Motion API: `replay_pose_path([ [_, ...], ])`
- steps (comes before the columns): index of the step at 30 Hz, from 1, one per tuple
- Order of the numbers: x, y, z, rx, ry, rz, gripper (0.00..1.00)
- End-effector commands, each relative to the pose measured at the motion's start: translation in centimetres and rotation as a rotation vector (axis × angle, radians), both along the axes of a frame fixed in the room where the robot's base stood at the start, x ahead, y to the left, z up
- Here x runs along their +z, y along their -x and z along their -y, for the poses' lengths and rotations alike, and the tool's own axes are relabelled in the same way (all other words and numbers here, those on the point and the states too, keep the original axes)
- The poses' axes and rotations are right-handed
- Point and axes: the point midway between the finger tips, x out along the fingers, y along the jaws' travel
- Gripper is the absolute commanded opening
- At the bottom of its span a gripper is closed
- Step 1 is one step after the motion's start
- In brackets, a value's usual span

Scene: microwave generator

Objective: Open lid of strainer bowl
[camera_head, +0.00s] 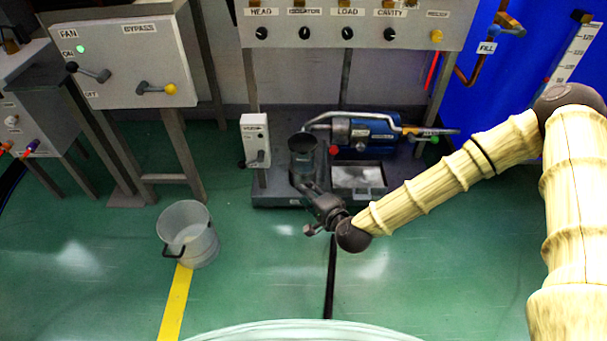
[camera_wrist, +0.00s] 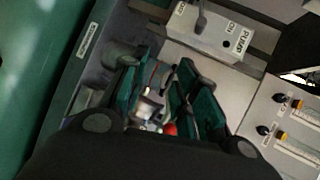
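The strainer bowl appears to be the dark upright cylinder (camera_head: 303,145) at the left front of the pump unit; its top looks dark and round, and I cannot tell lid from body. My gripper (camera_head: 304,178) is just in front of it in the head view and hides its lower part. Whether they touch is unclear. In the wrist view my gripper (camera_wrist: 165,72) has its two dark green fingers apart, with a gap through which pump parts and a red knob (camera_wrist: 170,129) show. Nothing is clearly held between the fingers.
The blue pump (camera_head: 365,132) lies right of the cylinder, with a shallow tray (camera_head: 358,178) in front. The pump switch box (camera_head: 255,140) stands close at left; it also shows in the wrist view (camera_wrist: 210,32). A clear bucket (camera_head: 188,235) stands on open green floor.

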Motion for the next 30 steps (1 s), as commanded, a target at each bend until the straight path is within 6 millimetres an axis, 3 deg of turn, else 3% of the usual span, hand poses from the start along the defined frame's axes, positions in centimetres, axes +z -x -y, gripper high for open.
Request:
replay_pose_path([
  [1, -1.3, -1.1, 0.4, -0.026, -0.028, 0.019, 0.3],
  [6, -1.0, -4.1, 1.5, -0.094, -0.111, 0.078, 0.3],
  [14, -0.3, -6.2, 2.3, -0.139, -0.171, 0.12, 0.3],
  [20, -0.6, -7.6, 1.8, -0.141, -0.174, 0.123, 0.3],
  [30, -1.7, -12.5, -0.3, -0.14, -0.173, 0.124, 0.3],
])
